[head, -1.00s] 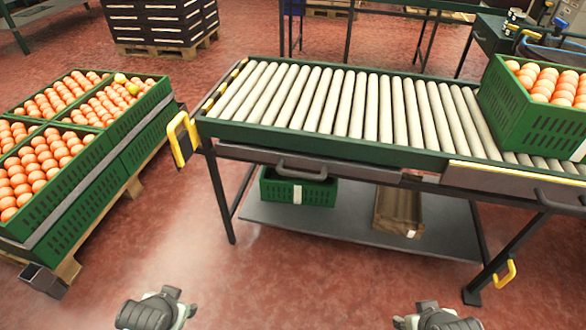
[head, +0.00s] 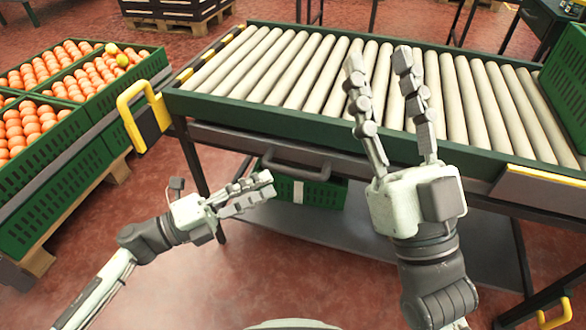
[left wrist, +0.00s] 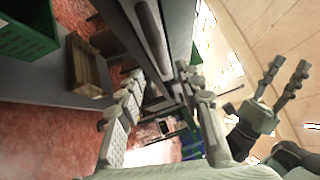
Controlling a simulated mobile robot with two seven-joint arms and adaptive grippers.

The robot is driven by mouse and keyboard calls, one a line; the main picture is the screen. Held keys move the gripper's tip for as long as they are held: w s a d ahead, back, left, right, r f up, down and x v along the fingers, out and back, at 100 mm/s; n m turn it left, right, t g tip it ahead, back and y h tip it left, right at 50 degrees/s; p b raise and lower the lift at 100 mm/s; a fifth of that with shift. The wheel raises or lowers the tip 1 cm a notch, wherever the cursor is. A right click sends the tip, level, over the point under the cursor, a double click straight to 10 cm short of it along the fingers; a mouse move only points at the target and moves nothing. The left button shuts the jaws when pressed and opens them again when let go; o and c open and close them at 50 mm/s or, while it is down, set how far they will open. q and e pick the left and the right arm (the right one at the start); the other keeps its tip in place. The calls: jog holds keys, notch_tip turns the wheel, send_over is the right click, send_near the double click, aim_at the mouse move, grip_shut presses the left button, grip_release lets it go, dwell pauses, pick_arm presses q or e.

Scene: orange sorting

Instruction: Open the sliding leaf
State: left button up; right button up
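The sliding leaf (head: 228,139) looks like a grey panel under the front rail of the roller table. A dark bar handle (head: 297,172) is on its front, and the leaf looks shut. My left gripper (head: 268,184) is just left of and below the handle, pointing right. In the left wrist view its two fingers (left wrist: 168,98) stand apart with nothing held between them. I cannot tell if it touches the handle. My right gripper (head: 380,58) is open and empty, its fingers pointing away over the rollers. It also shows in the left wrist view (left wrist: 288,78).
The roller table (head: 300,113) spans the middle. A yellow handle (head: 132,118) sticks out at its left end. Crates of oranges (head: 145,68) stand at the left. A green crate (head: 330,194) sits on the lower shelf (head: 375,232). Another green crate (head: 568,95) is at the right edge.

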aim_at(293, 169)
pick_arm(q)
jog(key=x, duration=0.7)
jog(key=shift+d+r, duration=0.15)
grip_shut()
